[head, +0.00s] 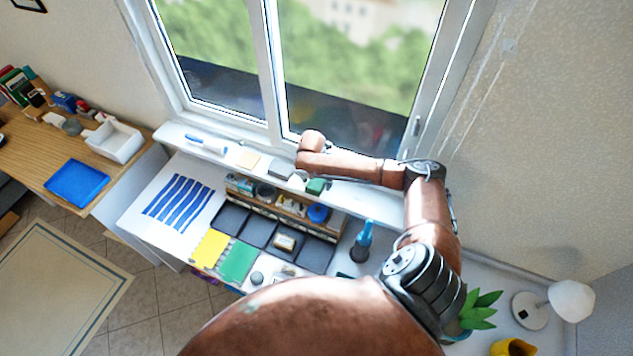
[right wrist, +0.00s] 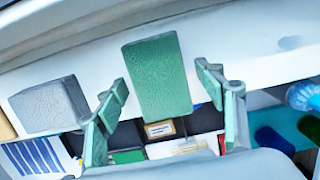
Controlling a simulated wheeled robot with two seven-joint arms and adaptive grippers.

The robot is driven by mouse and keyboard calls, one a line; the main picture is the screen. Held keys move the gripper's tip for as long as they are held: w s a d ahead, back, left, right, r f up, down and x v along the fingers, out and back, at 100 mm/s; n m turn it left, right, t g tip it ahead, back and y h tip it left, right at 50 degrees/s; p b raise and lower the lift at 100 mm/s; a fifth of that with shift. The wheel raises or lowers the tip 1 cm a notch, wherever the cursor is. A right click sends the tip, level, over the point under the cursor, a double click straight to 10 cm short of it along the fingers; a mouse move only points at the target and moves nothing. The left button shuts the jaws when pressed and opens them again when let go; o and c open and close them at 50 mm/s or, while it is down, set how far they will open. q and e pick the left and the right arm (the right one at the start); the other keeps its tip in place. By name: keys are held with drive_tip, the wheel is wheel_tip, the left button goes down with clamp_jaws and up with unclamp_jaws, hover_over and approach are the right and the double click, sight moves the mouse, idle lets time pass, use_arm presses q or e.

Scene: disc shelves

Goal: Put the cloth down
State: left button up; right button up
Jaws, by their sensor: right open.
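A green, textured rectangular pad (right wrist: 158,75), which looks like the folded cloth, lies at the white windowsill (right wrist: 235,55). Its lower end overlaps the sill's front edge in the right wrist view. My right gripper (right wrist: 162,88) is open, with one finger on each side of the green pad and visible gaps between. In the head view the green pad (head: 317,187) shows at the sill below my right forearm, and my right gripper is largely hidden by the wrist. My left gripper is not in view.
A grey pad (right wrist: 48,105) lies left of the green one, and a beige pad (head: 248,159) farther left. Below the sill, a desk holds dark trays (head: 257,230), yellow (head: 210,248) and green (head: 238,262) squares and a blue bottle (head: 362,240). The window stands close behind.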

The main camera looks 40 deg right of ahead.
sight(317, 181)
drive_tip(key=shift+r, duration=0.1)
wheel_tip(317, 181, up, 12)
drive_tip(key=a+b, duration=0.1)
drive_tip(key=shift+s+a, duration=0.35)
drive_tip(key=shift+s, duration=0.1)
drive_tip(key=f, duration=0.4)
drive_tip(key=d+f, duration=0.1)
drive_tip(key=f, duration=0.3)
drive_tip(key=f+p, duration=0.1)
drive_tip(key=f, duration=0.3)
drive_tip(key=shift+w+d+f, duration=0.15)
drive_tip(key=shift+w+d, duration=0.2)
drive_tip(key=shift+w, duration=0.05)
wheel_tip(317, 181, up, 2)
drive_tip(key=shift+w+r, duration=0.1)
drive_tip(key=shift+r, duration=0.15)
drive_tip(key=shift+a+r, duration=0.15)
drive_tip(key=shift+r, duration=0.55)
